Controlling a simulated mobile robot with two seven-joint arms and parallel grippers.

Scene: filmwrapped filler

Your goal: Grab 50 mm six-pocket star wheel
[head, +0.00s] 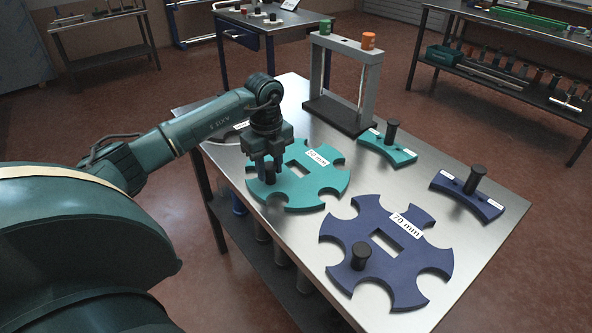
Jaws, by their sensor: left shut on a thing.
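The teal star wheel (316,185) lies on the steel table. It has rounded pockets around its edge, a rectangular slot and a white label that seems to read 50 mm. My left gripper (269,173) comes down over its left part and is shut on its black knob, which the fingers partly hide. A larger dark blue star wheel (405,265), labelled 70 mm, lies in front to the right with its own black knob (361,255). My right gripper is not in view.
A grey frame (374,85) with green and orange caps stands at the table's back. A teal curved guide (386,150) and a blue one (467,194), each with a black knob, lie on the right. Bare steel (345,148) lies between the teal wheel and teal guide.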

